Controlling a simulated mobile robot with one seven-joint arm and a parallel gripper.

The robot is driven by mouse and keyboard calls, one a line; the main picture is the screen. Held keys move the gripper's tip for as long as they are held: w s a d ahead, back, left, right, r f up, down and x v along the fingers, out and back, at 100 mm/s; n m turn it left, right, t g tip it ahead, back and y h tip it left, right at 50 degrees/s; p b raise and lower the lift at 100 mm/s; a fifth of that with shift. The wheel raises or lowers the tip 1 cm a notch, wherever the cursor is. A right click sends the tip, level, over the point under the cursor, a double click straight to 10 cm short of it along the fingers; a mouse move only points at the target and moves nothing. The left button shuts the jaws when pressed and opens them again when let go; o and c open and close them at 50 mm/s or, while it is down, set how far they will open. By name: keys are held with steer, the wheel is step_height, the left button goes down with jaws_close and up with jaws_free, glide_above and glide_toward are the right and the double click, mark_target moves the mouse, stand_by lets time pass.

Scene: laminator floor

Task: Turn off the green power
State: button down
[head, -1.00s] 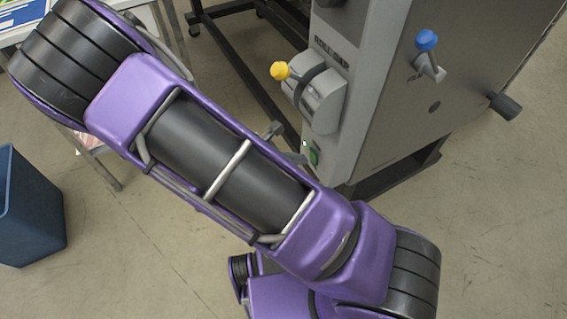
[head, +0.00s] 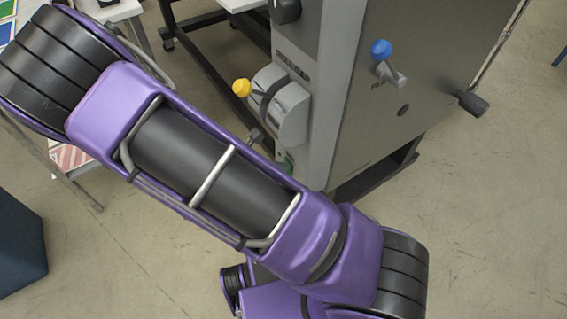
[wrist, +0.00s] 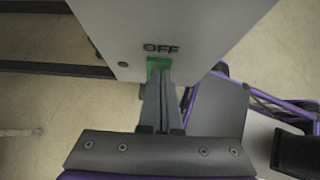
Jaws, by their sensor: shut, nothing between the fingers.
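The green power switch (wrist: 158,66) is on the pale machine panel below the word "OFF" in the wrist view. My gripper (wrist: 162,78) is shut, with its grey fingertips in front of the switch and covering its lower part. I cannot tell whether the tips touch it or whether the switch is pressed.
The grey machine (head: 345,110) carries a yellow-knobbed lever (head: 242,88) and a blue-knobbed lever (head: 381,49). A blue bin (head: 20,245) stands at the left. Floor at the right is clear.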

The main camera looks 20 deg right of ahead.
steer(key=shift+r+p, duration=0.7)
steer(key=shift+r, duration=0.1)
